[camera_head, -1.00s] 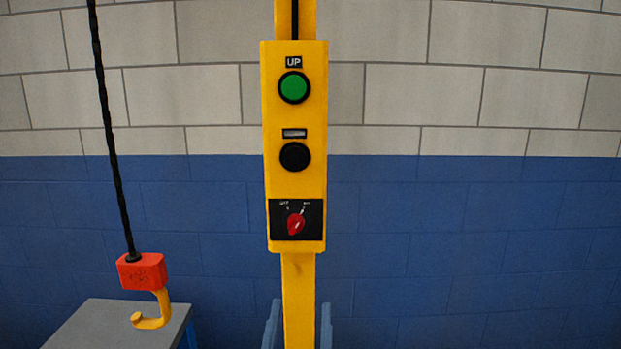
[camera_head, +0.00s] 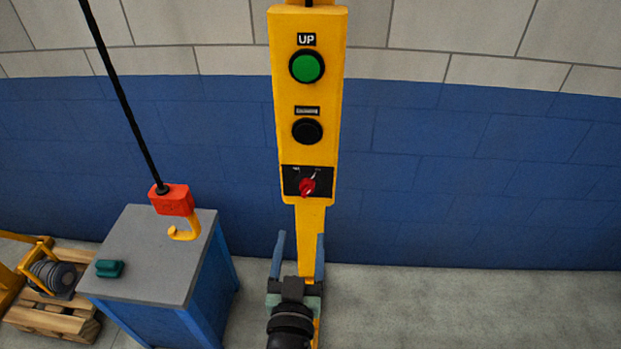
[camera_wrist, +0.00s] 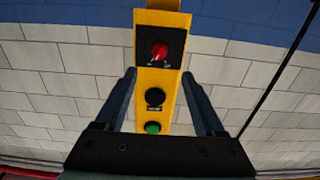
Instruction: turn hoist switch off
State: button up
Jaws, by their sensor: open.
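The yellow hoist panel (camera_head: 284,110) hangs upright in the middle of the head view. Its red rotary switch (camera_head: 308,187) sits on a black plate at the bottom. The switch seems tilted toward the upper right; its small labels are unreadable. My gripper (camera_head: 301,235) is open and empty, fingers pointing up below the panel in the head view. In the wrist view the panel appears inverted, with the red switch (camera_wrist: 159,50) at the top, beyond and between the fingertips (camera_wrist: 159,75). No contact with the switch shows.
Above the switch are a black button (camera_head: 307,131) and a green UP button (camera_head: 306,66). At left, an orange hook block (camera_head: 172,199) hangs on a black cable above a grey-topped blue cabinet (camera_head: 150,275). A wooden pallet (camera_head: 50,318) stands further left. The floor at right is clear.

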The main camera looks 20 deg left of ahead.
aim_at(306, 195)
jog(key=x, duration=1.2)
jog(key=shift+w, duration=0.25)
grip_shut()
